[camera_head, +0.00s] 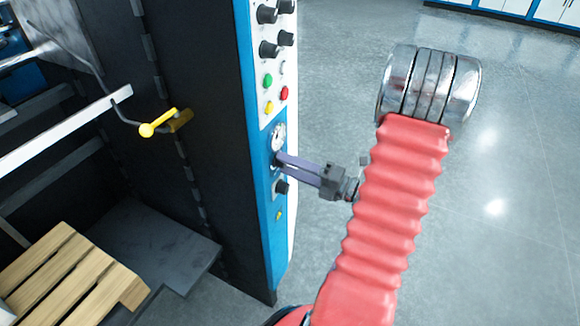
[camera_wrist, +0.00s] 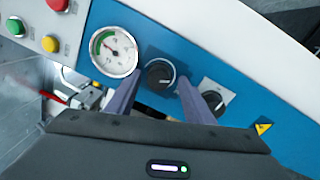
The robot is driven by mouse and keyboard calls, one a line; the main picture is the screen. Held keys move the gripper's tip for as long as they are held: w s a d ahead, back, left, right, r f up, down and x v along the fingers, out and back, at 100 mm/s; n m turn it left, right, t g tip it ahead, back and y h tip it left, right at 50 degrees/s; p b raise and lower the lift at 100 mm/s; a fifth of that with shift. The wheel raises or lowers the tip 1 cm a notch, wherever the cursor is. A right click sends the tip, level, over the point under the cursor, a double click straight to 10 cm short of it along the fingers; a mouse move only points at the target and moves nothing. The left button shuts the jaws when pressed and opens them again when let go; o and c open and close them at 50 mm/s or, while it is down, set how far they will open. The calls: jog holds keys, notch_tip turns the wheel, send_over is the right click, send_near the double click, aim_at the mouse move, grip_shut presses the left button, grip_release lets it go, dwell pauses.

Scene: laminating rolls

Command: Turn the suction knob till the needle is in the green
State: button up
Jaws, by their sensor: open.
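The round white gauge (camera_wrist: 114,52) with a green arc along its left side is on the blue panel in the wrist view. Its thin needle is too small to read surely. It also shows in the head view (camera_head: 278,136). The black knob (camera_wrist: 159,74) with a white pointer line sits just right of the gauge. My gripper (camera_wrist: 158,84) is open, its two fingers on either side of this knob; I cannot tell whether they touch it.
A second black knob (camera_wrist: 214,97) sits close to my right finger in the wrist view, with a yellow warning sticker (camera_wrist: 263,128) beyond it. Green, yellow and red buttons (camera_head: 284,93) and several black knobs are higher on the panel. Open floor (camera_head: 500,200) lies to the right.

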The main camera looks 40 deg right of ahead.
jog(key=shift+s, duration=0.1)
jog(key=v, duration=1.3)
jog(key=shift+s, duration=0.3)
jog(key=shift+d+f, duration=0.1)
dwell(0.4)
